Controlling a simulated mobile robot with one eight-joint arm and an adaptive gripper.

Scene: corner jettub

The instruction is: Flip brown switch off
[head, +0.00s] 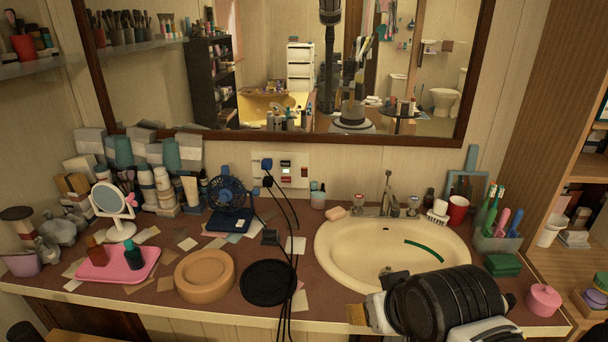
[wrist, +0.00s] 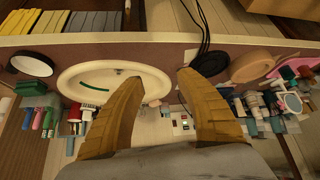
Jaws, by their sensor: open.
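A white wall panel (head: 281,170) with sockets and small switches is on the back wall under the mirror. The panel also shows upside down in the wrist view (wrist: 182,124), between my fingers and near the right one. My gripper (wrist: 157,80) is open and empty, with brown ridged fingers. In the head view it is at the counter's front edge below the sink, well short of the panel.
The sink (head: 335,245) with its faucet (head: 388,190) is right of the panel. A blue fan (head: 229,196), hanging black cords (head: 291,240), a black disc (head: 268,283) and a tan round case (head: 205,276) are around the counter's middle. Bottles and a mirror crowd the left.

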